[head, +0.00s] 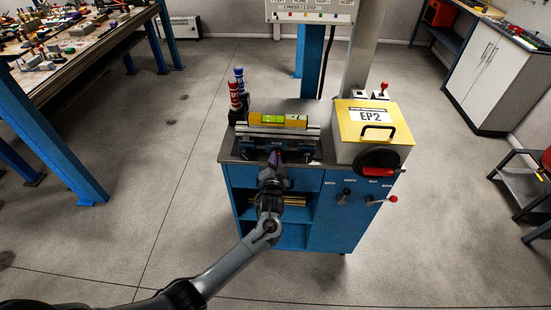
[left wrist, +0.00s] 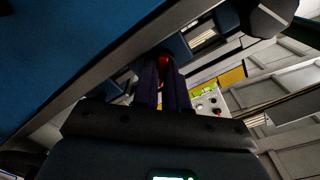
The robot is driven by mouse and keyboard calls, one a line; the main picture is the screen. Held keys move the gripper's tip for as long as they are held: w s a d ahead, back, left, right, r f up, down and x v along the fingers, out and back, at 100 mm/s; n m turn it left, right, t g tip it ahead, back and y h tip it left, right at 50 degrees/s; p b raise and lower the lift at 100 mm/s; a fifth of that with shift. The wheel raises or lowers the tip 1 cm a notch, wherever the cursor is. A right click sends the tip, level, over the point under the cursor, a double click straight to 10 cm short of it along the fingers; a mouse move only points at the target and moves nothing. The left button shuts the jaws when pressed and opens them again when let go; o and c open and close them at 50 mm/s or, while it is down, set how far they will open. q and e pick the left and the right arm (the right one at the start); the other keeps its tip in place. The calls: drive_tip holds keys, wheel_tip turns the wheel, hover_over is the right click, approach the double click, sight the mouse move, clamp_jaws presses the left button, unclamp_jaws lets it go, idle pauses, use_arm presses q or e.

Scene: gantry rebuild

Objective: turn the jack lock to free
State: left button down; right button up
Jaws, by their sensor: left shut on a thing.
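My left gripper (head: 276,158) reaches the front of the blue clamp-like fixture on the blue cabinet's bench top. In the left wrist view its two dark fingers (left wrist: 163,85) point away from the camera and are shut on a small red part (left wrist: 163,59), seen at their tips. This red part may be the jack lock handle; no label on it is readable and the fingers hide most of it. A yellow spirit level (head: 278,120) with a green vial lies across the fixture behind the gripper. My right gripper is in neither view.
A yellow-topped EP2 box (head: 374,124) with a black handwheel (head: 378,163) stands right of the fixture. A red-knobbed lever (head: 391,198) sticks out below it. Red and blue bottles (head: 236,92) stand at the back left.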

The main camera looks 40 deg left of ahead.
use_arm(q)
drive_tip(key=n, duration=0.8)
drive_tip(key=shift+n, duration=0.4)
idle(0.4)
drive_tip(key=c, duration=1.4)
unclamp_jaws()
drive_tip(key=shift+c, duration=0.2)
drive_tip(key=p+v, duration=0.1)
drive_tip(key=v, duration=0.9)
drive_tip(key=shift+s+d+p, duration=0.25)
drive_tip(key=shift+s+p, duration=0.05)
drive_tip(key=shift+s, duration=0.05)
